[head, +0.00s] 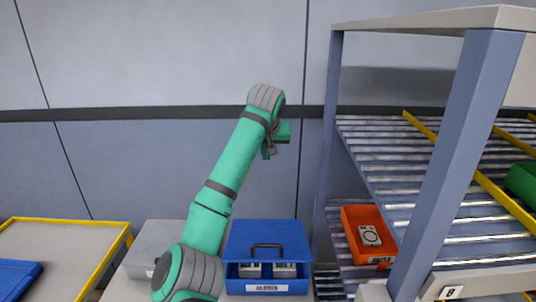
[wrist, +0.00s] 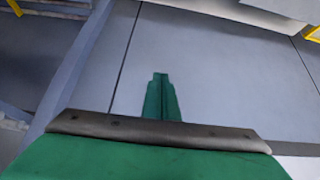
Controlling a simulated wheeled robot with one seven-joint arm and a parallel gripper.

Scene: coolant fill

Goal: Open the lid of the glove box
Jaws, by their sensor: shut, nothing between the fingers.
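A blue box (head: 232,285) with a label on its front stands low in the middle of the head view. The label is too small to read surely. Its blue lid (head: 285,235) has a dark handle (head: 267,247) near the front edge. Pale items show between the lid's front edge and the box's front wall; I cannot tell how far the lid stands open. My gripper (head: 268,153) is high above the box, against the wall, and touches nothing. In the wrist view the green fingers (wrist: 160,80) are together and empty.
A grey box (head: 155,240) is left of the blue box, partly behind my arm. A yellow-edged tray (head: 75,222) with a blue item (head: 15,277) is far left. A shelf rack (head: 455,150) with an orange bin (head: 382,248) stands right. The air around my gripper is clear.

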